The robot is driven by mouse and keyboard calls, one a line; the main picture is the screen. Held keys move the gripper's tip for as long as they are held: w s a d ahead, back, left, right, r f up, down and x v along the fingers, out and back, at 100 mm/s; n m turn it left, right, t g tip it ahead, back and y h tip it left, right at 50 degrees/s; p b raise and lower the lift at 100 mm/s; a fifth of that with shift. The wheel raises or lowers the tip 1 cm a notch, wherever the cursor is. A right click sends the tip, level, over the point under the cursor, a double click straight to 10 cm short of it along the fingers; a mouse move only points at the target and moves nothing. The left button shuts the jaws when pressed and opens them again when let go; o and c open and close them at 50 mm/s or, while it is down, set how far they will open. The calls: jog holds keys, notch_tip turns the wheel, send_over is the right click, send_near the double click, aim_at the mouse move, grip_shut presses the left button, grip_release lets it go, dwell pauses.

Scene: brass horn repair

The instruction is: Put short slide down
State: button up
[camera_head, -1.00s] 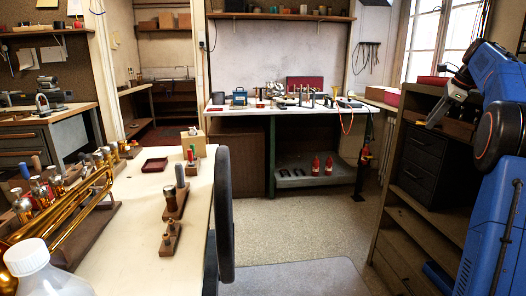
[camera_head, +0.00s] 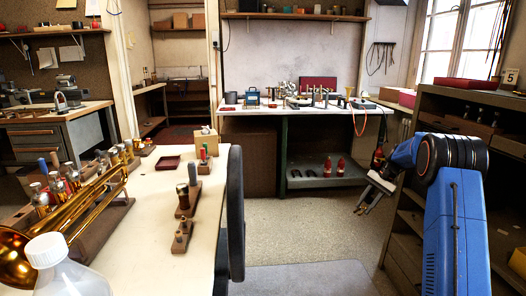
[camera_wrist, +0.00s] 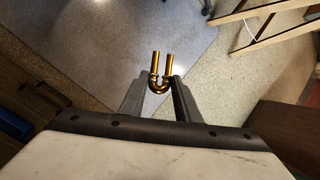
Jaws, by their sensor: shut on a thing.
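The short slide (camera_wrist: 159,82) is a small U-shaped brass tube. In the wrist view it sits between the two fingertips of my gripper (camera_wrist: 160,86), which is shut on its curved end. Its two open legs point away from the wrist. Below it in that view there is only floor. In the head view my gripper (camera_head: 367,198) hangs in the air at the right, in front of the shelf unit. The slide is too small to make out there.
A cream workbench (camera_head: 140,235) at the left holds a brass horn (camera_head: 75,215), wooden holder blocks (camera_head: 187,195), a dark red tray (camera_head: 168,163) and a white-capped bottle (camera_head: 48,252). A dark chair back (camera_head: 236,205) stands at its right edge. Open floor (camera_head: 300,225) lies between bench and gripper.

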jog(key=s+a+f+n+g+h, duration=0.1)
jog(key=s+a+f+n, duration=0.3)
jog(key=a+f, duration=0.4)
jog(key=s+a+f+n+g+h, duration=0.1)
jog(key=s+a+f+n, duration=0.4)
jog(key=f, duration=1)
jog(key=s+a+g, duration=0.1)
jog(key=a, duration=0.2)
jog(key=shift+a+g, duration=0.15)
jog(key=shift+g, duration=0.25)
